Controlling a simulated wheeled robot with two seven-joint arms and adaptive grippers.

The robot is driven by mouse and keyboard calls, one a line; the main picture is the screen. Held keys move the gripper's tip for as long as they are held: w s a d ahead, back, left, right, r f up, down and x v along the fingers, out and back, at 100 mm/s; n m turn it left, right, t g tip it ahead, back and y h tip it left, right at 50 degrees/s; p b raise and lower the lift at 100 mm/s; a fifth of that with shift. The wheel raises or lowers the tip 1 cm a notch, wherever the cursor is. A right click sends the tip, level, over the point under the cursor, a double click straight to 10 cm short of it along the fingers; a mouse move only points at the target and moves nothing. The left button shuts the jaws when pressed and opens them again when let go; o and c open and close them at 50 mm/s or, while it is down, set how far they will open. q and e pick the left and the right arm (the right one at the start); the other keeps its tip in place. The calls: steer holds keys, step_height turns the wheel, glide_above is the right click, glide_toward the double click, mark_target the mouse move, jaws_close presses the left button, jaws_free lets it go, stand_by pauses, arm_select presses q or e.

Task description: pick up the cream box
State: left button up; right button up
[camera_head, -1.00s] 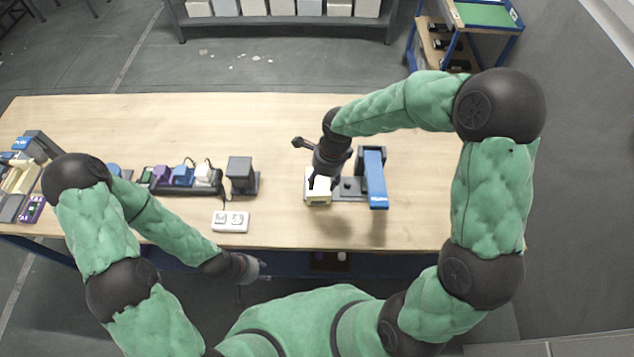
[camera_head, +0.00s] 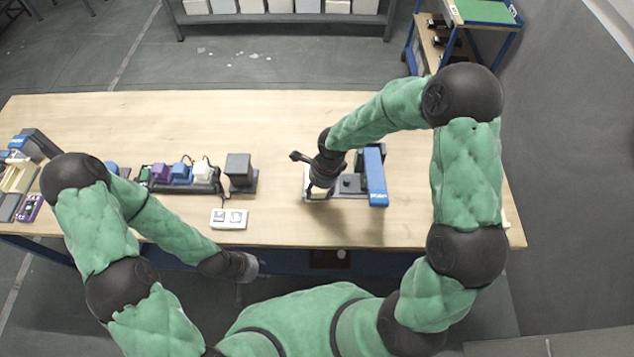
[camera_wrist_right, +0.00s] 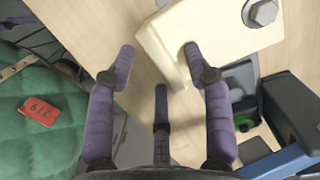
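The cream box (camera_head: 308,187) is on the wooden table, partly hidden under my right gripper in the head view. In the right wrist view the cream box (camera_wrist_right: 222,32) shows a pale face with a metal bolt head. My right gripper (camera_head: 319,190) points down over the box. In the right wrist view its purple fingers (camera_wrist_right: 160,62) are spread apart, with a corner of the box between and beyond them. The right fingertip overlaps the box; contact cannot be told. My left gripper (camera_head: 250,267) hangs at the table's front edge, away from the box; its fingers are unclear.
A blue-and-black device (camera_head: 376,178) stands close to the right of the box. A dark grey block (camera_head: 239,169), a white socket (camera_head: 229,219) and a rack of coloured plugs (camera_head: 180,176) are to the left. The table (camera_head: 270,120) behind is clear.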

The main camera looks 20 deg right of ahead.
jaws_close()
steer(key=shift+r, duration=0.15)
